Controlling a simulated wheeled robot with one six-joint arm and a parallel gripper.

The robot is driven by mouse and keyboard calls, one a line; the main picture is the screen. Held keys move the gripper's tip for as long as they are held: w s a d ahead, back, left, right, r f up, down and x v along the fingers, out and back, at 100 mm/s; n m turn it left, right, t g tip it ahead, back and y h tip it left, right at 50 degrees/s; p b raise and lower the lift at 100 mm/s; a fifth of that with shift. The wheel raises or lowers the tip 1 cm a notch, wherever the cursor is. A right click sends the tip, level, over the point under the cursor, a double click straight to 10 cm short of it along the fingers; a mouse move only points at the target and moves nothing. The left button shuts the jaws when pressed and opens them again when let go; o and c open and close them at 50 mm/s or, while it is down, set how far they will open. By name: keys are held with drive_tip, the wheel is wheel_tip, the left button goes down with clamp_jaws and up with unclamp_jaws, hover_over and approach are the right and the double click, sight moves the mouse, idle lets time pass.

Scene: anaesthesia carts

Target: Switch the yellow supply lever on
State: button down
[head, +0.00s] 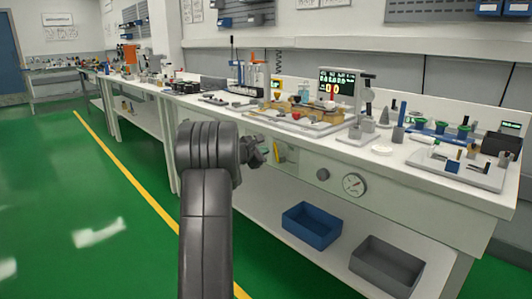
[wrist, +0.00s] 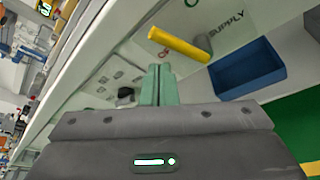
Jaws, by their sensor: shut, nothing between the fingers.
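The yellow supply lever (head: 279,152) is on the front panel of the long bench, just right of my gripper (head: 262,151) in the head view. In the wrist view the lever (wrist: 180,45) is a yellow bar slanting across a pale plate, with the word SUPPLY (wrist: 226,33) beside it. A green letter and a red letter show on either side of the lever, partly cut off or covered. My gripper's green fingers (wrist: 158,70) are together and empty. Their tips lie just below the lever in the wrist picture, and a gap shows between them.
A dark knob (head: 323,174) and a round gauge (head: 354,185) are on the panel to the right. A blue bin (head: 311,225) and a grey bin (head: 387,266) stand on the lower shelf. The benchtop holds many instruments. The green floor (head: 90,200) at the left is clear.

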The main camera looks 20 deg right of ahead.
drive_tip(key=s+a, duration=0.5)
drive_tip(key=a, duration=0.4)
drive_tip(key=shift+a+r+p, duration=0.15)
drive_tip(key=shift+a+p, duration=0.15)
drive_tip(key=shift+a, duration=0.05)
